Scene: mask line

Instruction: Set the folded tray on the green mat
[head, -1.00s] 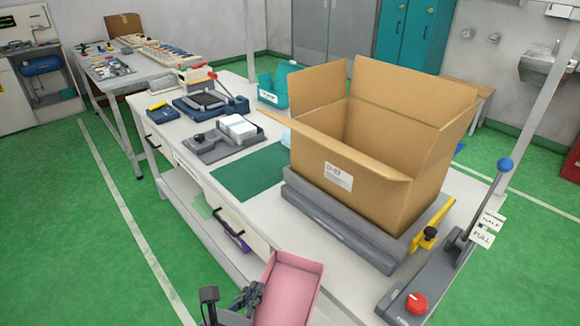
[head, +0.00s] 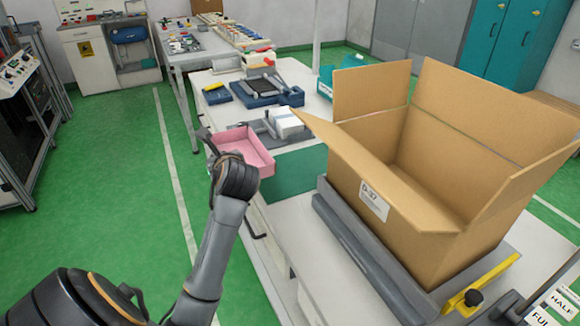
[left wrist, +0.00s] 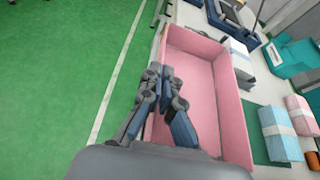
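The folded tray (head: 262,150) is pink and open-topped, with nothing seen inside it. It is held up at the table's left edge, beside the near-left part of the green mat (head: 292,172). I cannot tell its exact height. My left gripper (left wrist: 172,100) is closed across the tray's left wall, with fingers on both sides of it. In the left wrist view the tray (left wrist: 212,95) runs away from the gripper. The mat lies flat on the table, its left part hidden behind the tray and my arm. My right gripper is out of view.
A large open cardboard box (head: 400,195) stands on a grey platform right of the mat. A grey device with a white pack (head: 288,123) sits just behind the mat. A teal bin (head: 326,80) stands farther back. Green floor (head: 120,190) is clear on the left.

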